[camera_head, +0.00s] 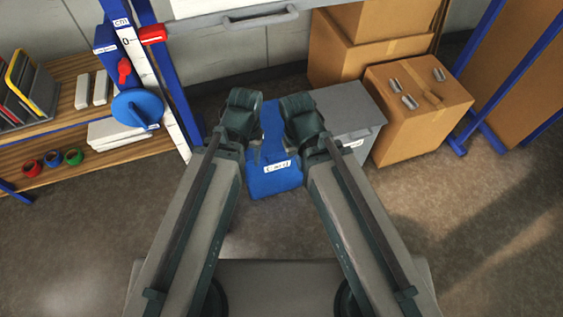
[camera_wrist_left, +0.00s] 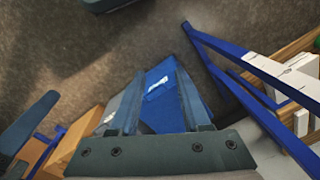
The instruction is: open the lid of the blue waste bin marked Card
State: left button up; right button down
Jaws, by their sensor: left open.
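The blue waste bin (camera_head: 273,180) stands on the floor in the middle of the head view, with a white label on its front; the label's text is too small to read surely. Its blue top shows between my two wrists and looks shut, partly hidden by them. My left gripper (camera_head: 254,152) is open at the bin's left side. In the left wrist view, the blue bin (camera_wrist_left: 157,110) and its label show between the spread fingers of the left gripper (camera_wrist_left: 158,85). My right gripper (camera_head: 307,150) is at the bin's right side, its fingers mostly hidden by its own arm.
A grey bin (camera_head: 349,108) stands right beside the blue one. Cardboard boxes (camera_head: 418,110) are stacked to the right. A wooden shelf (camera_head: 88,120) with a blue frame is on the left. The floor in front is clear on both sides.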

pick_arm(q)
jog(key=w+a+f+n+b, duration=0.1)
jog(key=w+a+f+b, duration=0.1)
jog(key=f+b, duration=0.55)
jog(key=w+a+f+b, duration=0.1)
jog(key=a+f+b, duration=0.1)
jog(key=f+b, duration=0.5)
jog(key=m+t+b, duration=0.2)
jog(key=m+b, duration=0.7)
jog(key=m, duration=0.4)
send_near(282, 160)
jog(key=f+b, duration=0.2)
jog(key=b, duration=0.2)
jog(key=w+f+b, duration=0.1)
jog(key=f+b, duration=0.2)
jog(key=b, duration=0.2)
jog(key=f+b, duration=0.2)
jog(key=b, duration=0.3)
jog(key=shift+w+a+f, duration=0.3)
jog(key=shift+a+f, duration=0.05)
jog(key=shift+f, duration=0.05)
grip_shut()
